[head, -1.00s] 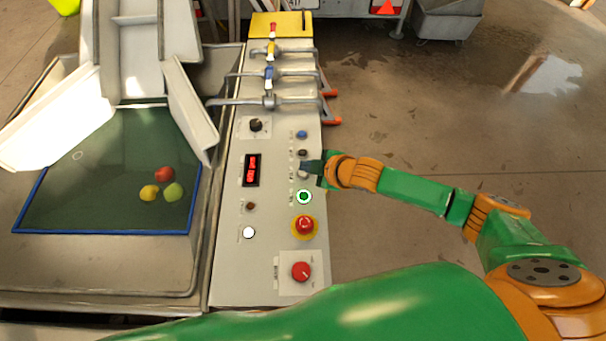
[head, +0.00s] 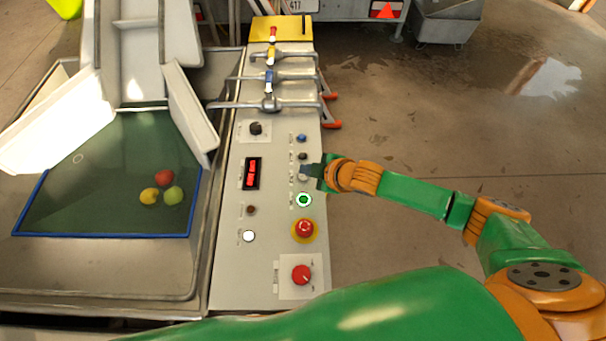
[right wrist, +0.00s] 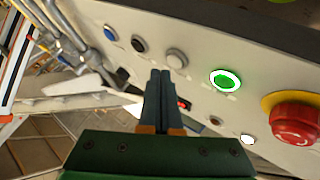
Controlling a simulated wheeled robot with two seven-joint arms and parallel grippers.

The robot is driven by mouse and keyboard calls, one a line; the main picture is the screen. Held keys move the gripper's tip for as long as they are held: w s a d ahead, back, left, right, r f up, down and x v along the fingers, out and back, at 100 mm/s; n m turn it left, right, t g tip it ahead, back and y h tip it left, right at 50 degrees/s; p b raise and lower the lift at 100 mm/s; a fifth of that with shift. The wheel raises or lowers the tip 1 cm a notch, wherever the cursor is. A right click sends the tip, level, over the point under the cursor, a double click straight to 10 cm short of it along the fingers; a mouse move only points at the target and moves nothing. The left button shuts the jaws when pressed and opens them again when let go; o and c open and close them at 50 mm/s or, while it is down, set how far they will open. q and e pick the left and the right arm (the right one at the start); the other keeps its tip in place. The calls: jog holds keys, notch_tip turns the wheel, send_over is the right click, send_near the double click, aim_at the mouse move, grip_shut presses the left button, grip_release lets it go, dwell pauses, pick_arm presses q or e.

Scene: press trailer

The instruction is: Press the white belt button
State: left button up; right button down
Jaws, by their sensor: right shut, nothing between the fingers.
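The control panel (head: 230,275) has a column of buttons on its right side. A whitish button (right wrist: 176,58) sits between a black button (right wrist: 138,43) and a green-lit button (right wrist: 225,80); in the head view my gripper partly covers it. A separate white lit round (head: 249,236) is at the panel's lower left, also in the right wrist view (right wrist: 247,139). My right gripper (head: 308,170) is shut and empty, its tips (right wrist: 160,76) close beside the whitish button. I cannot tell whether they touch it. My left gripper is not in view.
A red emergency knob (head: 304,229) on a yellow ring and a red rotary switch (head: 301,274) are nearer me. Metal lever clamps (head: 270,103) stand farther up the panel. A blue-edged tray (head: 80,205) with several fruits lies left. Floor at right is open.

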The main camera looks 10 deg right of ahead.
dwell(0.8)
jog(key=shift+f, duration=0.4)
